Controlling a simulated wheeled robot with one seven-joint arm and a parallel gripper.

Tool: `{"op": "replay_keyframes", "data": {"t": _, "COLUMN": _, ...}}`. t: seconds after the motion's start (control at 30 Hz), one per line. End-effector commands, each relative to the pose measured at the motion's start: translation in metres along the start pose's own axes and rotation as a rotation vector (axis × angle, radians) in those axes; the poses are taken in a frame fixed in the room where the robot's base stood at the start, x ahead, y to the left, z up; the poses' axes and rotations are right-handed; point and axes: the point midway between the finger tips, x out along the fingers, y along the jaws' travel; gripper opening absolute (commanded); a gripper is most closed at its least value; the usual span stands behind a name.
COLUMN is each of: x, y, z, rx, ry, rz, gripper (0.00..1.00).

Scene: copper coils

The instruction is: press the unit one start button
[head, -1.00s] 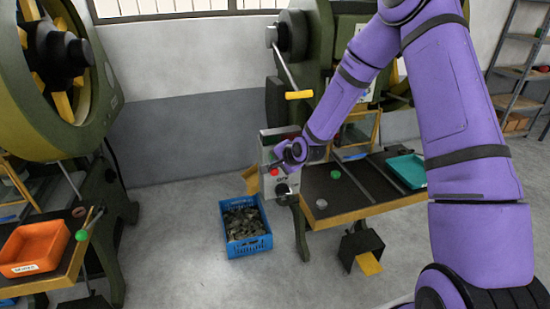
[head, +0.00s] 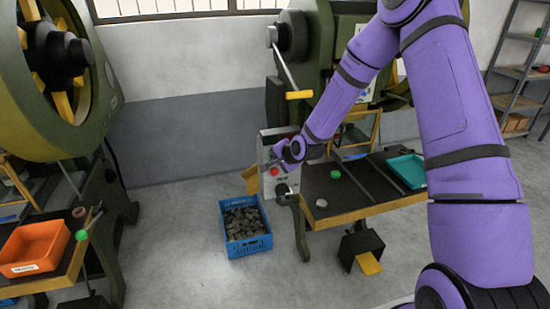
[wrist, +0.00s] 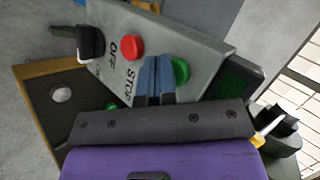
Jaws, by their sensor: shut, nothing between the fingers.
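A grey control box (wrist: 205,50) fills the middle of the wrist view and also shows in the head view (head: 269,189). It carries a red button (wrist: 131,46) beside STOP lettering, a green button (wrist: 181,71), and a black switch (wrist: 87,42) near OFF lettering. The red button also shows in the head view (head: 275,171). My gripper (wrist: 157,62) is shut and empty, its blue fingertips over the box face between the red and green buttons, next to the green one. The fingers partly cover the green button's edge. I cannot tell whether they touch the face.
The press table (head: 340,192) stands right of the box, with a teal tray (head: 408,170) and a green knob (head: 335,174). A blue crate (head: 245,240) of metal pieces sits on the floor. An orange tray (head: 35,248) lies at left. Open floor lies between.

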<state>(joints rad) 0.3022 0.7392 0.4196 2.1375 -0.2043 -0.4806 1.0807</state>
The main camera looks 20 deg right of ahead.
Motion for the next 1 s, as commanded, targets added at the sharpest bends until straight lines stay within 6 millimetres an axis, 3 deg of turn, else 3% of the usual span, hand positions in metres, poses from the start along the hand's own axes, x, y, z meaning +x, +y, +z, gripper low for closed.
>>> {"op": "replay_keyframes", "data": {"t": 0.47, "x": 0.001, "y": -0.001, "z": -0.001, "rx": 0.000, "ry": 0.001, "rz": 0.000, "gripper": 0.00}}
{"op": "replay_keyframes", "data": {"t": 1.0, "x": -0.012, "y": 0.009, "z": 0.008, "rx": -0.001, "ry": 0.000, "rz": 0.000, "gripper": 0.00}}
